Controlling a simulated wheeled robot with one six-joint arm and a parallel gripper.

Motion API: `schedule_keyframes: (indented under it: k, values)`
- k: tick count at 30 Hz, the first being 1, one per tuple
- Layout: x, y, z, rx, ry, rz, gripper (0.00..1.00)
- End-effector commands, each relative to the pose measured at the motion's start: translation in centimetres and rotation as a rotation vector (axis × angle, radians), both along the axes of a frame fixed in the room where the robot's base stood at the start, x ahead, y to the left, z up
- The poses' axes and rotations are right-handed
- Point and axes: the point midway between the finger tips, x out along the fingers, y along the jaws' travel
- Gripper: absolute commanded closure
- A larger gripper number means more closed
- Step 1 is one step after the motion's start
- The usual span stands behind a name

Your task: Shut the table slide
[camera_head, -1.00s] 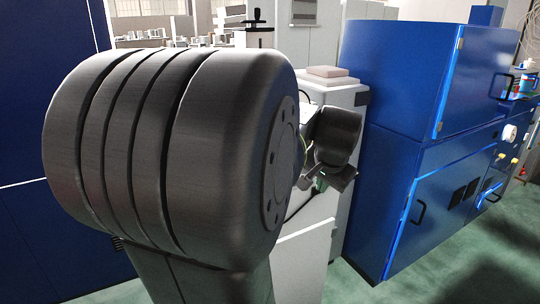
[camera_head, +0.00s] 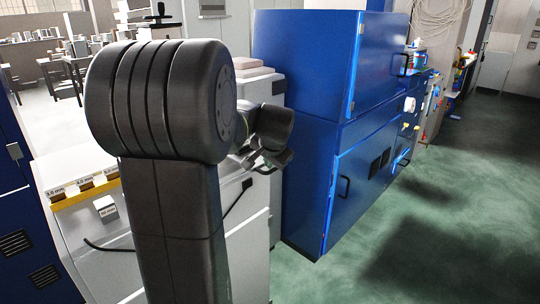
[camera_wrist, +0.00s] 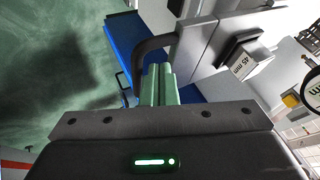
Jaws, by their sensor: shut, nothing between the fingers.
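My gripper (camera_wrist: 157,72) shows in the wrist view with its two greenish fingers together and nothing between them. A dark curved handle (camera_wrist: 152,46) on a pale grey panel (camera_wrist: 198,42) lies just beyond the fingertips; I cannot tell whether they touch it. I cannot tell for sure which part is the table slide. In the head view my own arm covers much of the pale grey unit (camera_head: 258,232), and the fingers cannot be made out there. A dark bent handle (camera_head: 103,247) sticks out at that unit's lower left.
A blue cabinet (camera_head: 300,50) with dark door handles stands right of the grey unit. Green floor (camera_head: 440,200) at the right is clear. A yellow-edged ledge with size labels (camera_head: 85,188) is at the left. A block labelled 45 mm (camera_wrist: 240,60) shows in the wrist view.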

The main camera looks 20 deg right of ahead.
Motion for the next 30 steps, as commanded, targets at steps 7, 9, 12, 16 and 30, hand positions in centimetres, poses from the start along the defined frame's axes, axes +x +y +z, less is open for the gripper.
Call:
schedule_keyframes:
  k: [7, 9, 12, 16, 30]
  values:
    - [0.3, -0.1, -0.5, 0.0, 0.0, 0.0, 1.0]
    - [0.3, -0.1, -0.5, 0.0, 0.0, 0.0, 1.0]
    - [0.3, -0.1, -0.4, 0.0, 0.0, 0.0, 1.0]
    - [1.2, 0.3, -0.3, 0.001, 0.0, 0.002, 1.0]
    - [11.7, 4.7, -0.4, 0.001, 0.001, 0.003, 1.0]
